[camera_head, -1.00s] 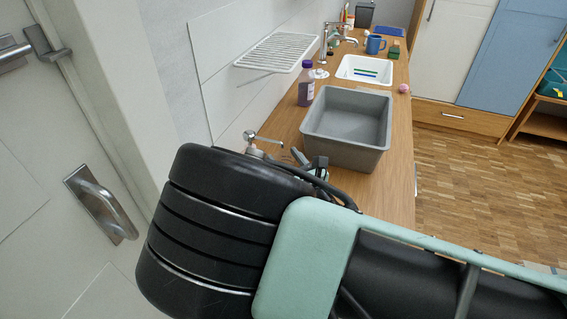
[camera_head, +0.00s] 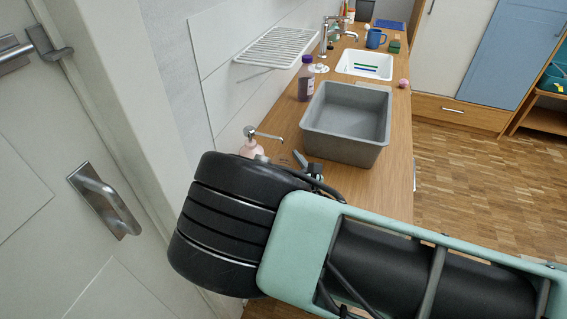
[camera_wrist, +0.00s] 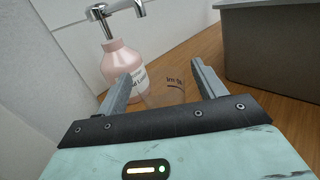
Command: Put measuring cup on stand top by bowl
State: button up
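In the wrist view a clear, see-through cup with dark printing (camera_wrist: 165,94), apparently the measuring cup, stands on the counter between the fingers of my gripper (camera_wrist: 163,72). The fingers are spread with a gap; I cannot tell whether either touches the cup. In the head view my gripper (camera_head: 308,164) is mostly hidden behind my arm, and the cup cannot be made out. At the right edge, a wooden stand (camera_head: 545,119) bears a teal bowl-like thing (camera_head: 552,80), partly cut off by the frame.
A pink pump bottle (camera_wrist: 123,66) stands just beyond the left finger. A grey basin (camera_head: 345,148) sits on the wooden counter (camera_head: 385,196) to the right. A purple-capped bottle (camera_head: 306,84), white sink (camera_head: 340,66) and blue mug (camera_head: 375,38) lie farther back. The floor (camera_head: 455,170) at right is clear.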

jog(key=shift+r, duration=0.25)
jog(key=b+v, duration=0.2)
jog(key=v, duration=1)
jog(key=shift+f, duration=0.1)
